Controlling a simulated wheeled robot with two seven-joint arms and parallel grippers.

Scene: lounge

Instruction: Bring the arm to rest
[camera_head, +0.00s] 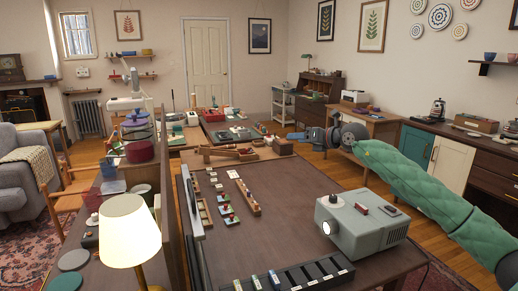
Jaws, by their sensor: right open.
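My right arm, in a green quilted sleeve (420,190), reaches in from the lower right of the head view. Its grey gripper (297,136) is small in the picture, pointing left beyond the far right part of the brown table. It is open, and I see nothing held between its fingers. The gripper appears close to the wooden pieces at the table's far edge, but I cannot tell the gap. My left gripper is not in view.
The brown table (285,225) bears a grey-green device (362,230), a dark slotted tray (318,272) and small wooden racks (246,197). A lit lamp (128,230) stands at the left. A cabinet (452,158) is behind my arm. Floor shows right of the table.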

